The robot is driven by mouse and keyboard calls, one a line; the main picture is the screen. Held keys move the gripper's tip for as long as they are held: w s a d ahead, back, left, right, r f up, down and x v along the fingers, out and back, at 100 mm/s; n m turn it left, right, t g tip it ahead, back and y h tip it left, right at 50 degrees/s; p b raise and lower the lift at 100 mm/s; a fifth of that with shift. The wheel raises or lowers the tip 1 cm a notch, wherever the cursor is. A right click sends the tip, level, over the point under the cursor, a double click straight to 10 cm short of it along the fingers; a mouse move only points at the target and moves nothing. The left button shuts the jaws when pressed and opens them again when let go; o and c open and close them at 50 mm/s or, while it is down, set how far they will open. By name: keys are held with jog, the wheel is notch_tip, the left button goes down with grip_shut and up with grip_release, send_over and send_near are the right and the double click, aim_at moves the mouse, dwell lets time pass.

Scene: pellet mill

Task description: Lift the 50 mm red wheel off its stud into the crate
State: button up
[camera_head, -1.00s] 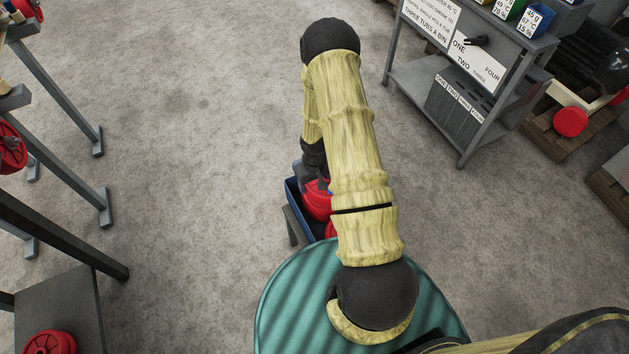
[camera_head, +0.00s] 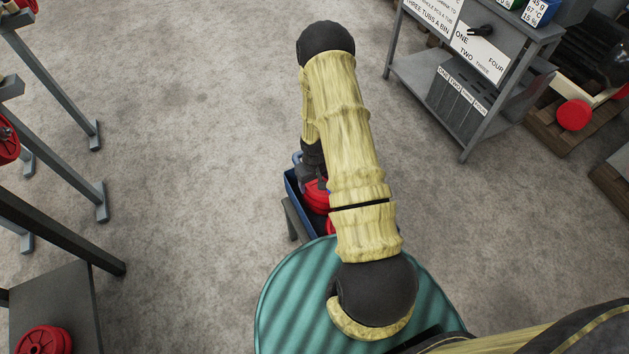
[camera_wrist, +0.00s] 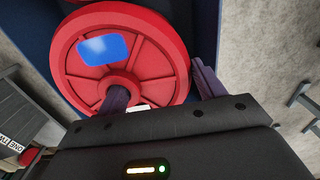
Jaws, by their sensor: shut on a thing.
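My gripper (camera_wrist: 160,90) is shut on the rim of a red spoked wheel (camera_wrist: 80,65) in the wrist view. One dark finger is on the wheel's inner side near the hub and the other is outside the rim. The wheel has a blue patch on its face; no size marking is readable. The blue crate (camera_head: 291,187) stands below my arm in the head view, and its wall (camera_wrist: 206,25) shows beside the wheel in the wrist view. The wheel is in or just over the crate; whether it touches the bottom is hidden. My arm covers much of the crate.
More red shows in the crate (camera_head: 331,226), partly hidden. Frames with red wheels (camera_head: 8,140) stand at the left, and a dark bench (camera_head: 60,300) at lower left. A grey cart (camera_head: 470,85) stands at upper right. The floor (camera_head: 200,150) between is clear.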

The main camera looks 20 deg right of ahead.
jog(key=shift+f+b, duration=0.3)
jog(key=shift+f, duration=0.1)
dwell(0.5)
jog(key=o, duration=1.8)
jog(key=shift+r+p, duration=0.3)
jog(key=shift+p, duration=0.1)
jog(key=shift+r+p, duration=1.95)
jog(key=shift+r, duration=0.45)
